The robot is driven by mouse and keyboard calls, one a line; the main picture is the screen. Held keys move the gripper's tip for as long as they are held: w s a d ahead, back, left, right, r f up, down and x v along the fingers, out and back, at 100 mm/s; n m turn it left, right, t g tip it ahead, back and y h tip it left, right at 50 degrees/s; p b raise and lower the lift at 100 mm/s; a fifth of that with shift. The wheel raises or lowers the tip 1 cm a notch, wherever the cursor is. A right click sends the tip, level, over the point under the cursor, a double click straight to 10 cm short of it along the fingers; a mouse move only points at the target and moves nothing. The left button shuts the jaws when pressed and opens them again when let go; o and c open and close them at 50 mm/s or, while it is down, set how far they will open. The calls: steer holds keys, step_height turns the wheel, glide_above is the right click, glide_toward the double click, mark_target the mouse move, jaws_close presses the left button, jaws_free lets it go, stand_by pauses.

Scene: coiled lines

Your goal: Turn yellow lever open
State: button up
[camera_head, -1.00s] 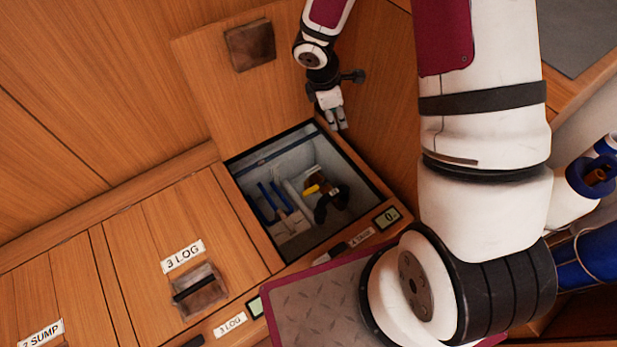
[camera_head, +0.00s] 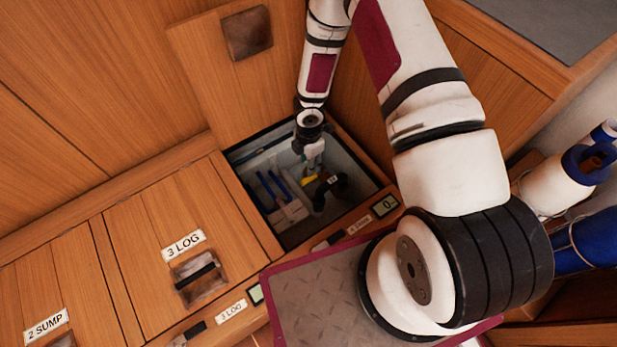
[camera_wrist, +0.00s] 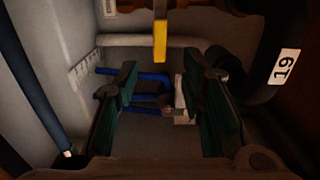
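The yellow lever (camera_head: 310,179) is in the open compartment in the head view, just below my gripper (camera_head: 315,165) and partly hidden by it. In the wrist view the yellow lever (camera_wrist: 160,42) hangs at the top centre, its long side running up and down the picture. My gripper (camera_wrist: 161,95) is open, with a dark green finger on each side and a gap between them. The lever shows above this gap in the picture and is not gripped. I cannot tell how far it is from the fingers.
Blue handles (camera_head: 274,188) and a dark hose (camera_head: 328,190) are in the compartment. In the wrist view a dark pipe with a "19" tag (camera_wrist: 285,67) is close on the right. A pale wall (camera_wrist: 40,50) is on the left. The raised wooden lid (camera_head: 205,60) stands behind.

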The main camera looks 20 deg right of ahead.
mark_target(309, 179)
step_height(309, 179, down, 9)
steer(key=b, duration=0.4)
jaws_close()
